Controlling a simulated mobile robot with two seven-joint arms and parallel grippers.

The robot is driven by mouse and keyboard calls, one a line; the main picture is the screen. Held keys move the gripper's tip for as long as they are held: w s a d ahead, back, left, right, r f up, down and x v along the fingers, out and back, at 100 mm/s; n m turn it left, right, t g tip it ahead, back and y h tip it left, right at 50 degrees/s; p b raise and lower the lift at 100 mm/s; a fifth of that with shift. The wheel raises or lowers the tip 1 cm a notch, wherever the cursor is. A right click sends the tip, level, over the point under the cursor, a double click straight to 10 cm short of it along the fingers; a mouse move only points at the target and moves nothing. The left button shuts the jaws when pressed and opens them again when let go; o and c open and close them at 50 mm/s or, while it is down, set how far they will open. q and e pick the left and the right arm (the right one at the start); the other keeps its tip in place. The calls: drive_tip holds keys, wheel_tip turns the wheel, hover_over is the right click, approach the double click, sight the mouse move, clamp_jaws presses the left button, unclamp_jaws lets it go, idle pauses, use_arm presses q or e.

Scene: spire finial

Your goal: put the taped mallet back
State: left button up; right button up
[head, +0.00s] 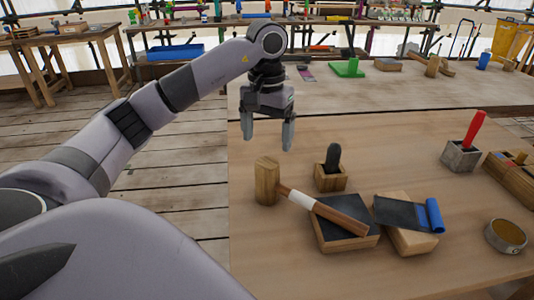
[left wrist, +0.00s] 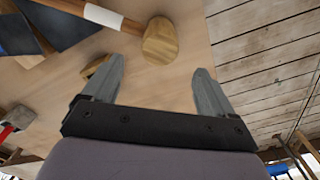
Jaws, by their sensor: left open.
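The taped mallet has a wooden head (head: 267,181) and a brown handle (head: 340,215) with a white tape band. It lies on the near table, its handle resting across a dark-topped wooden tray (head: 345,243). My left gripper (head: 268,142) is open and empty, pointing down above and behind the mallet head, apart from it. In the left wrist view the mallet head (left wrist: 160,42) shows beyond the open fingers (left wrist: 158,68), with the taped part of the handle at the top left. My right gripper is not in view.
A small wooden block holding a dark rounded tool (head: 333,160) stands right of the mallet head. A blue-handled tool (head: 410,212) lies on a block. A red-handled tool (head: 473,130) stands in a grey block; a round tin (head: 506,236) sits at right.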

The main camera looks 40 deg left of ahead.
use_arm(q)
drive_tip(key=shift+r+p, duration=0.45)
drive_tip(key=shift+r, duration=1.1)
drive_tip(key=shift+s+f, duration=0.1)
